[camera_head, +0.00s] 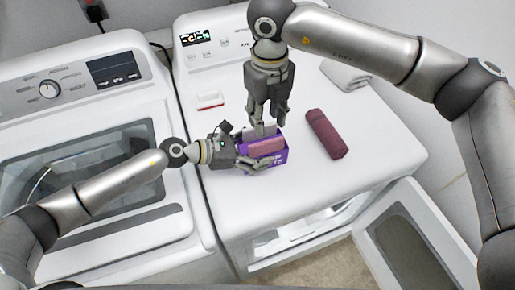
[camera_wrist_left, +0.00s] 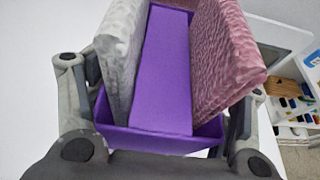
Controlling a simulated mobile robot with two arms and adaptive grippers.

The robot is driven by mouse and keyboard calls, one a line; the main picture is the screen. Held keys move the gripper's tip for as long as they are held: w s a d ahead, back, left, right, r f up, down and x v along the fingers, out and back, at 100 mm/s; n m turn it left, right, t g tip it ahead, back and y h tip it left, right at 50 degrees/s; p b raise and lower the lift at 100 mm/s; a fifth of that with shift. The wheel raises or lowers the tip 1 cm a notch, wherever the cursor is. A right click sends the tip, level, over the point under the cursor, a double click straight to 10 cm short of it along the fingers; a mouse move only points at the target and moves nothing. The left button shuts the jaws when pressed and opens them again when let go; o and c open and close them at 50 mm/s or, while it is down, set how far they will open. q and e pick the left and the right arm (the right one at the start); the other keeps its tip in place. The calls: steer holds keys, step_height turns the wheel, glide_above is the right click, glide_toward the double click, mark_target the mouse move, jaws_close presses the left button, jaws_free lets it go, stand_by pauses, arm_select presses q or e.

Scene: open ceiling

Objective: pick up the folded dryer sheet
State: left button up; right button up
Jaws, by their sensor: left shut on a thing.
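A purple box (camera_head: 279,157) stands on the dryer top and holds two folded cloth-like sheets, either of which may be the dryer sheet. One is pale grey (camera_wrist_left: 122,50) and one is pink (camera_wrist_left: 228,60); the pink sheet also shows in the head view (camera_head: 266,146). Both stick up above the rim, leaning apart, with bare purple between them. My left gripper (camera_head: 262,161) is shut on the box, a finger along each side in the wrist view. My right gripper (camera_head: 271,121) points down over the back of the box, fingers apart, close to the grey sheet; contact is unclear.
A rolled maroon towel (camera_head: 326,134) lies right of the box. A folded grey cloth (camera_head: 345,75) lies at the back right. A small red and white item (camera_head: 210,100) lies behind left. The washer (camera_head: 90,130) stands left; the dryer door (camera_head: 410,235) hangs open in front.

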mark_target(266, 141)
steer(key=n, duration=0.4)
steer(key=shift+d+r, duration=0.2)
steer(key=shift+r, duration=0.05)
step_height(266, 141, down, 5)
steer(key=n, duration=0.6)
steer(key=n+y, duration=0.1)
steer(key=n, duration=0.4)
steer(key=shift+d+n+g+y, duration=0.1)
steer(key=shift+n+g+y, duration=0.2)
steer(key=shift+n, duration=0.1)
steer(key=shift+a+f, duration=0.15)
steer(key=shift+f, duration=1.2)
steer(key=shift+a+f, duration=0.1)
steer(key=shift+f, duration=1.2)
steer(key=shift+f, duration=0.25)
steer(key=c, duration=0.8)
